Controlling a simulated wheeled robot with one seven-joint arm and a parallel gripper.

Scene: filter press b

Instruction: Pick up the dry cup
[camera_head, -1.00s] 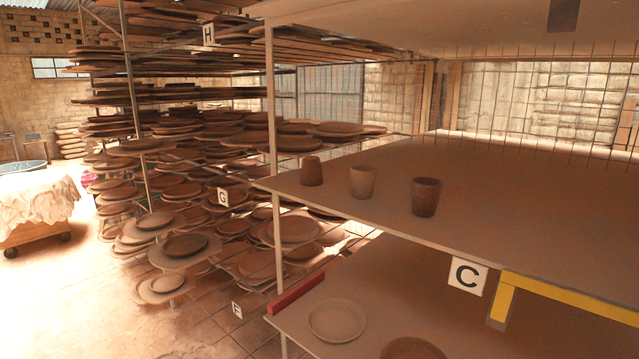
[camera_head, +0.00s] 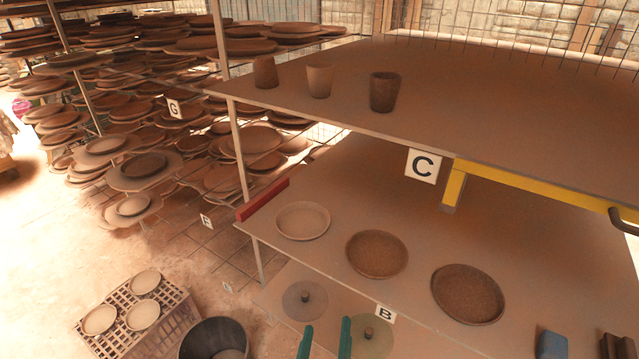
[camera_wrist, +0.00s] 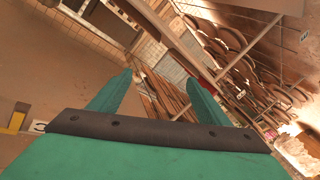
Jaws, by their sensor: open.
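Three clay cups stand in a row along the front left of the shelf marked C (camera_head: 500,120). The left cup (camera_head: 265,72) is mid-brown and narrows toward its top. The middle cup (camera_head: 319,80) is the palest and looks driest. The right cup (camera_head: 384,92) is dark brown and looks damp. My gripper (camera_head: 325,338) shows its green fingers at the bottom of the head view, well below and apart from the cups. It also shows in the wrist view (camera_wrist: 158,88), open and empty, with no cup recognisable between the fingers.
The lower shelf holds a pale plate (camera_head: 302,221), a brown plate (camera_head: 377,254) and a dark plate (camera_head: 468,294). A yellow bar (camera_head: 540,190) runs along shelf C's front edge. A rack of plates (camera_head: 130,120) stands left. A black bucket (camera_head: 214,340) and slatted crate (camera_head: 130,312) are on the floor.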

